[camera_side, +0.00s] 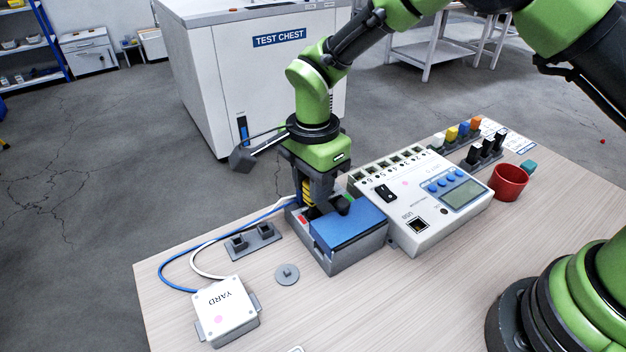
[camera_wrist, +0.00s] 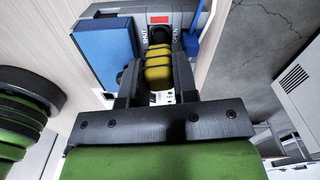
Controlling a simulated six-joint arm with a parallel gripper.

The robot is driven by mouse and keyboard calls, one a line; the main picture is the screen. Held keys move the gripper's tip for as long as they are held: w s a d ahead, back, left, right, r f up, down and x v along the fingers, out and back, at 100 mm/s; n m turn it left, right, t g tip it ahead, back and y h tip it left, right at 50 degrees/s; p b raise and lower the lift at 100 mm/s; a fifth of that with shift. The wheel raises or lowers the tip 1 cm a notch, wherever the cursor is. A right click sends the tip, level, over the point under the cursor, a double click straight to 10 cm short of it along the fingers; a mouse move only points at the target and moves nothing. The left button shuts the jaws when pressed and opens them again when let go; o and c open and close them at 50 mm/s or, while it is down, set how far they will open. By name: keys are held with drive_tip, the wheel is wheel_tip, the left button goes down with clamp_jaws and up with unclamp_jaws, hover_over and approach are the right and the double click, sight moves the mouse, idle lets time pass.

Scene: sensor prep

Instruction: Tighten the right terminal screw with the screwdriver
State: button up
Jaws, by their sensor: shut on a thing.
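My gripper (camera_side: 308,198) points down at the left end of a grey box (camera_side: 352,258) with a blue cover (camera_side: 345,226). It is shut on the screwdriver, whose yellow handle with dark bands (camera_side: 307,190) stands roughly upright between the fingers. The wrist view shows the yellow handle (camera_wrist: 158,66) between the two dark fingers of my gripper (camera_wrist: 157,80). The screwdriver's tip and the terminal screws are hidden by the handle and fingers, so I cannot tell whether the tip touches a screw. A red mark (camera_wrist: 158,20) between the words SHUT and OPEN shows on the box.
Blue and white cables (camera_side: 215,241) run from the box to a white YARD unit (camera_side: 221,308). A grey stand (camera_side: 254,239) and a grey disc (camera_side: 287,274) lie nearby. A white meter (camera_side: 420,205) stands close on the right, with a red cup (camera_side: 508,182) beyond. The front table is mostly clear.

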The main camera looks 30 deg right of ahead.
drive_tip(key=m, duration=0.6)
drive_tip(key=shift+m, duration=0.4)
drive_tip(key=m, duration=0.3)
drive_tip(key=shift+a, duration=0.1)
drive_tip(key=m, duration=0.5)
drive_tip(key=o, duration=1.3)
drive_tip(key=shift+c, duration=0.2)
